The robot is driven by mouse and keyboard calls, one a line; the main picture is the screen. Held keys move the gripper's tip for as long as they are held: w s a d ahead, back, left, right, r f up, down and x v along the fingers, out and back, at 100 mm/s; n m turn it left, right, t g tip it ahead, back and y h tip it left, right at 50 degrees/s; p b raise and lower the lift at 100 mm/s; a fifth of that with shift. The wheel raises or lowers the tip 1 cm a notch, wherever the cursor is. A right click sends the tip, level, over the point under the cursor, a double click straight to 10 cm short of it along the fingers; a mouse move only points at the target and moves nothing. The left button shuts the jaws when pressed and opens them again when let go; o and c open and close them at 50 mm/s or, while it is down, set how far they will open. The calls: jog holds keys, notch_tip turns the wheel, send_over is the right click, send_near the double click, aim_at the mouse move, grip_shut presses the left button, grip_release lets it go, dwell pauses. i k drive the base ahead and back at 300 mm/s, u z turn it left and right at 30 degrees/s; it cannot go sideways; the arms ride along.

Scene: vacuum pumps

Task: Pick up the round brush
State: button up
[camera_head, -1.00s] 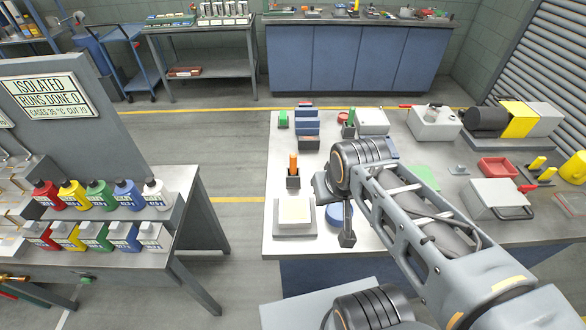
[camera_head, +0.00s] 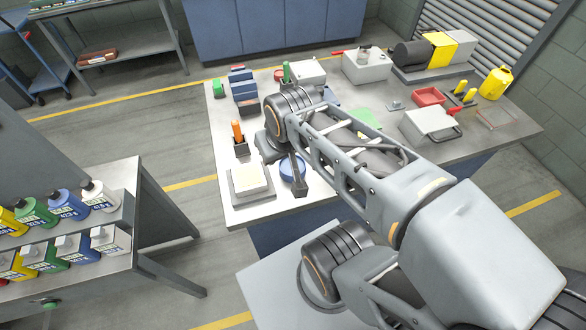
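I cannot pick out the round brush with certainty. An orange-handled tool (camera_head: 238,131) stands upright in a dark holder on the workbench's left part. A green-handled tool (camera_head: 286,73) stands farther back. Either could be a brush; their lower parts are hidden or too small to tell.
The workbench (camera_head: 345,172) also bears a pale square block on a grey base (camera_head: 250,180), a red tray (camera_head: 429,97), a grey handled box (camera_head: 430,125) and a yellow can (camera_head: 495,83). A rack of bottles (camera_head: 70,225) stands left. Open floor (camera_head: 165,140) lies between.

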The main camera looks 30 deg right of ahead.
aim_at(236, 123)
jog(key=k, duration=1.15)
jog(key=u, duration=0.7)
jog(key=i, duration=1.3)
jog(key=z, duration=0.7)
